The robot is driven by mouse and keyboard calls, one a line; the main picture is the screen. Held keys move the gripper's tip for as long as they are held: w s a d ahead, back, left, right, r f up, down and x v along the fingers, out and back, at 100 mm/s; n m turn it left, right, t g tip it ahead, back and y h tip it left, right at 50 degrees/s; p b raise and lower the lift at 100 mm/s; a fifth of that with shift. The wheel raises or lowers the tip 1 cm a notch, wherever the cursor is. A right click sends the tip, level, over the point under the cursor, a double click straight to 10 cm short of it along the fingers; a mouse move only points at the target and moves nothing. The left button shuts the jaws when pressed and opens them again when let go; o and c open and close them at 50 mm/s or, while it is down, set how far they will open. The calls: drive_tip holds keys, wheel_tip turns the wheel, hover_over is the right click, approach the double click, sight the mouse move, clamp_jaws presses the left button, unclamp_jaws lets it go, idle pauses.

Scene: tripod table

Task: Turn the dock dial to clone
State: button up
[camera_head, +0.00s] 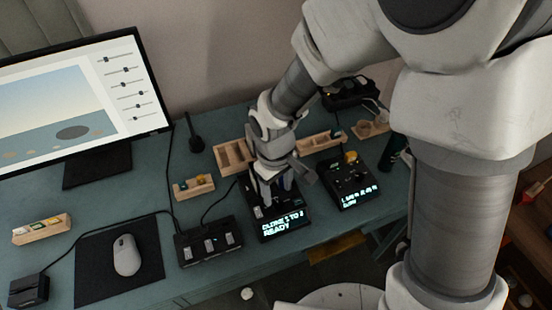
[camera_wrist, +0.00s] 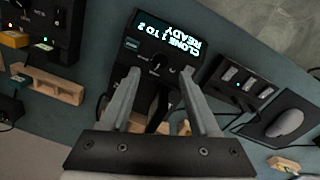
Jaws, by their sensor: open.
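The dock (camera_head: 291,217) is a black box on the teal table, and its lit display (camera_head: 283,225) reads "CLONE 1 TO 2" and "READY". In the wrist view the dock (camera_wrist: 133,45) lies ahead of my fingertips, with the same text upside down on its display (camera_wrist: 168,32). Its small dark dial (camera_wrist: 156,60) shows just beyond and between the fingertips. My gripper (camera_wrist: 161,74) is open, with one finger to each side of the dial in that view. I cannot tell whether either finger touches it. In the head view my gripper (camera_head: 267,192) hangs over the dock and hides its back part.
A second black device (camera_head: 350,180) stands right of the dock. A box with several switches (camera_head: 208,243) stands left of it. A wooden tray (camera_head: 231,158) is behind the dock. Further left are a mouse (camera_head: 126,255) on a black mat (camera_head: 92,268) and a monitor (camera_head: 150,80).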

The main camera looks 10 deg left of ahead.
sight(276, 207)
wheel_tip(276, 207, up, 12)
drive_tip(key=p, duration=0.2)
drive_tip(key=shift+s+a+r, duration=0.15)
drive_tip(key=shift+s, duration=0.1)
drive_tip(key=s+d+r+m+t+p, duration=0.1)
drive_tip(key=d+r+m, duration=0.4)
drive_tip(key=d, duration=0.5)
drive_tip(key=s+d+r+m+t, duration=0.4)
drive_tip(key=s+d+r+m, duration=0.1)
drive_tip(key=d+r, duration=0.4)
drive_tip(key=shift+s+d+r+p, duration=0.4)
drive_tip(key=shift+s+d, duration=0.25)
drive_tip(key=shift+d, duration=0.15)
